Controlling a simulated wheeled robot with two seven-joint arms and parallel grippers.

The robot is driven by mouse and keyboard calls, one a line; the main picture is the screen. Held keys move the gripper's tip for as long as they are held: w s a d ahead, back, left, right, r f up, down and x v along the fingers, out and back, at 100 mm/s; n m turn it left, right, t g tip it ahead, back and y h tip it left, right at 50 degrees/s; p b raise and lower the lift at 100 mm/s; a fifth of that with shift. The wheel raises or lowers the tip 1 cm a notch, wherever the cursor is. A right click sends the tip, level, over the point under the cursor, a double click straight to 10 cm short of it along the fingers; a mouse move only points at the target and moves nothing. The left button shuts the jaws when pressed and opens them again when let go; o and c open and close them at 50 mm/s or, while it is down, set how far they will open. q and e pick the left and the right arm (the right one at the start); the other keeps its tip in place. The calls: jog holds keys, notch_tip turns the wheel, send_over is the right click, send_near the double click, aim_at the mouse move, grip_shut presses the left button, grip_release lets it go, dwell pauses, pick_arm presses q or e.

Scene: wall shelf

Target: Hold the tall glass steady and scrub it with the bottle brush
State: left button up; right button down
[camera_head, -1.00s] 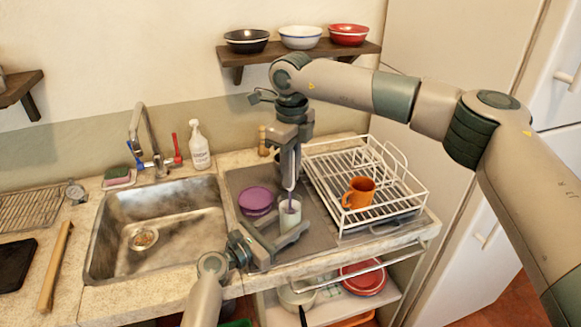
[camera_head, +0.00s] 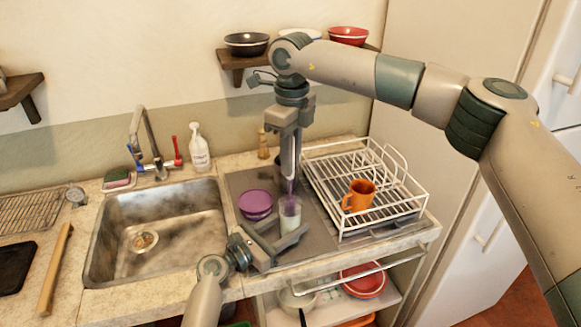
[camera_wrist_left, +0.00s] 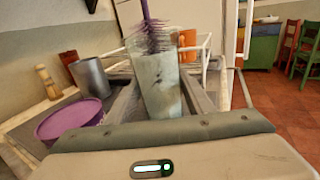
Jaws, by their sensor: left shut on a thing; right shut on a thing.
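The tall glass (camera_head: 290,215) is clear and pale and stands upright on the grey counter mat. My left gripper (camera_head: 284,237) is shut around its lower part. In the left wrist view the glass (camera_wrist_left: 160,90) rises between the fingers, scratched or smudged. My right gripper (camera_head: 290,176) points straight down above the glass, shut on the bottle brush (camera_head: 291,188). The purple handle shows below its fingers. In the left wrist view the brush's dark purple bristles (camera_wrist_left: 155,38) are at the glass mouth, partly overlapping its rim; how deep they reach is unclear.
A purple bowl or plate stack (camera_head: 256,203) is close left of the glass. A white dish rack (camera_head: 340,215) with an orange mug (camera_head: 359,195) stands at the right. A metal cup (camera_wrist_left: 92,78) is behind. The sink (camera_head: 190,190) is at the left.

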aim_at(291, 178)
jog(key=shift+r, duration=0.4)
jog(key=shift+f, duration=0.15)
jog(key=shift+f, duration=2.4)
jog(key=shift+r, duration=0.15)
jog(key=shift+r, duration=7)
pick_arm(q)
jog(key=o, duration=1.4)
jog(key=shift+c, duration=0.2)
